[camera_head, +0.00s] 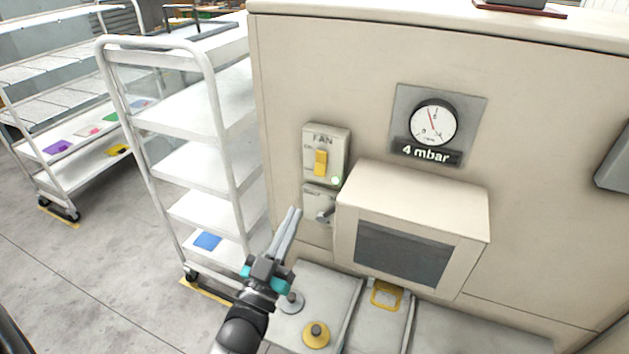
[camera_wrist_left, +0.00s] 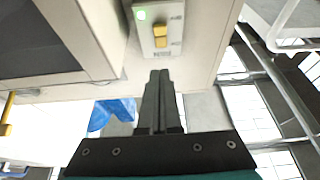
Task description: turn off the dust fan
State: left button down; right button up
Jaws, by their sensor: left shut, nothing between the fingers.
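The fan switch box (camera_head: 339,143) is a pale grey panel marked FAN on the front of the beige machine. Its yellow switch (camera_head: 320,162) stands out from the panel, and a green light (camera_head: 337,181) glows at its lower right. My left gripper (camera_head: 295,210) is shut and empty, below and left of the box and apart from it. In the left wrist view the picture is upside down: the yellow switch (camera_wrist_left: 160,37) and lit green light (camera_wrist_left: 141,15) lie ahead of the shut fingertips (camera_wrist_left: 159,72). My right gripper is out of view.
A second box with a grey rotary knob (camera_head: 325,213) sits just under the fan box. A beige hooded housing (camera_head: 415,200) with a dark window juts out at right. A gauge (camera_head: 433,122) is above it. A white shelf cart (camera_head: 185,165) stands at left.

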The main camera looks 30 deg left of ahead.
aim_at(321, 172)
pick_arm(q)
jog(key=shift+w+a+r, duration=0.1)
jog(key=shift+w+r, duration=0.1)
jog(key=shift+w, duration=1.6)
jog(key=shift+w+a+r, duration=0.15)
jog(key=shift+w+r, duration=0.1)
jog(key=shift+w, duration=1.6)
jog(key=shift+w+a+r, duration=0.1)
jog(key=shift+w+r, duration=0.1)
jog(key=shift+w, duration=1.6)
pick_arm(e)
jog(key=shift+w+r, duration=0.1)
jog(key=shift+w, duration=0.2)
pick_arm(q)
jog(key=f+t+b, duration=0.1)
jog(key=b, duration=0.3)
jog(key=shift+w, duration=0.35)
jog(key=shift+r+p, duration=0.25)
jog(key=shift+p, duration=0.1)
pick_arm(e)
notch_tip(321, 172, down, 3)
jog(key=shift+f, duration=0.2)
pick_arm(q)
jog(key=shift+s, duration=0.1)
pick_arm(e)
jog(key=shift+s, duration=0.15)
